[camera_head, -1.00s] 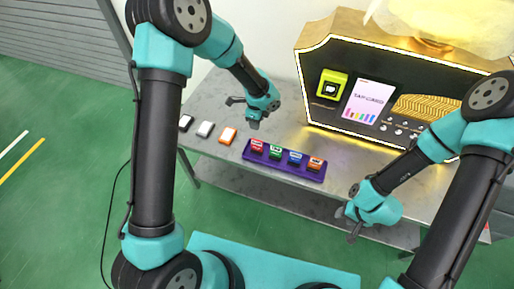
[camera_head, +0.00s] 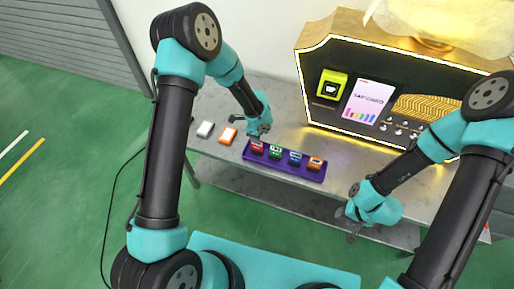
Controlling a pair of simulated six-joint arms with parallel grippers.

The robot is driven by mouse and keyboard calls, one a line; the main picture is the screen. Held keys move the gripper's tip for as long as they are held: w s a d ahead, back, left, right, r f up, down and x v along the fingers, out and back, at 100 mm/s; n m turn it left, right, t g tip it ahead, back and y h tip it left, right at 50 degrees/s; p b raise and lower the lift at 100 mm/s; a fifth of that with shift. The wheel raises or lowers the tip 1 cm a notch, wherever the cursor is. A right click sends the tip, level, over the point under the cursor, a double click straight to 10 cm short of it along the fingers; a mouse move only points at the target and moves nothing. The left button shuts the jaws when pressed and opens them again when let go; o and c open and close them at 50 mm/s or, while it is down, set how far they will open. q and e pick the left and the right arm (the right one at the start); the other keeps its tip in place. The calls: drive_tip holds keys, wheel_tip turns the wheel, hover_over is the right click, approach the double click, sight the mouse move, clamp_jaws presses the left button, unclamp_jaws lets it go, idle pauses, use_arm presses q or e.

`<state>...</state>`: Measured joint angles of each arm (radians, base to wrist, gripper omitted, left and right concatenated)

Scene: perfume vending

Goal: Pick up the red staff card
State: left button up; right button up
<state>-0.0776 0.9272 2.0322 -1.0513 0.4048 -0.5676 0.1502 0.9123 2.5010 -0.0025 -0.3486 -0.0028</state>
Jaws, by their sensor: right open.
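The red staff card (camera_head: 257,147) stands in the leftmost slot of a purple holder (camera_head: 284,165) on the grey table. Green, blue and orange cards stand to its right in the same holder. My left gripper (camera_head: 247,128) is open and empty, just above and slightly left of the red card. One finger is close to the card's top edge; I cannot tell whether they touch. My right gripper (camera_head: 345,225) is open and empty in front of the table's front edge, right of the holder.
A gold vending machine (camera_head: 322,50) with a yellow-green card reader (camera_head: 331,85) stands behind. The table (camera_head: 350,165) is bare right of the holder.

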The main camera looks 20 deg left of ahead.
sight(257, 150)
use_arm(q)
drive_tip(key=shift+s+d+f, duration=0.1)
drive_tip(key=shift+s+f, duration=0.05)
drive_tip(key=shift+f, duration=1.15)
drive_tip(key=shift+s+f, duration=0.1)
drive_tip(key=shift+f, duration=1.15)
clamp_jaws()
